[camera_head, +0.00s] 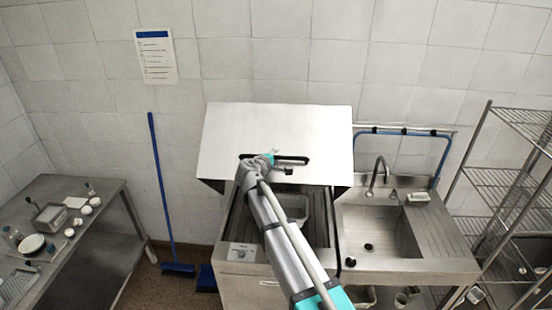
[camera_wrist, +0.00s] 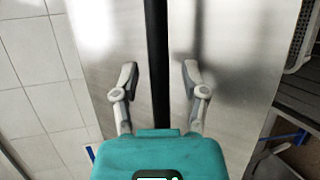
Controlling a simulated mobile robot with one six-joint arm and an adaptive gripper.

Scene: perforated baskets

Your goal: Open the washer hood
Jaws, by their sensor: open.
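The washer hood (camera_head: 240,135) is a large silver panel at the back of the washer (camera_head: 240,285). It is raised and tilted, and the washer's interior shows below it. A black bar handle (camera_head: 297,159) runs across the hood's front face. My gripper (camera_head: 277,164) is at the left part of this handle. In the wrist view, my gripper (camera_wrist: 160,75) is open, with one finger on each side of the black handle (camera_wrist: 157,40). Gaps show between both fingers and the bar. The hood's metal face (camera_wrist: 230,45) lies behind them.
A grey basket (camera_head: 295,206) sits inside the washer, partly hidden by my arm. A sink (camera_head: 380,235) with a faucet (camera_head: 378,172) adjoins on the right, then a wire shelf rack (camera_head: 510,170). A blue broom (camera_head: 160,190) leans left. A metal table (camera_head: 105,215) with dishes stands far left.

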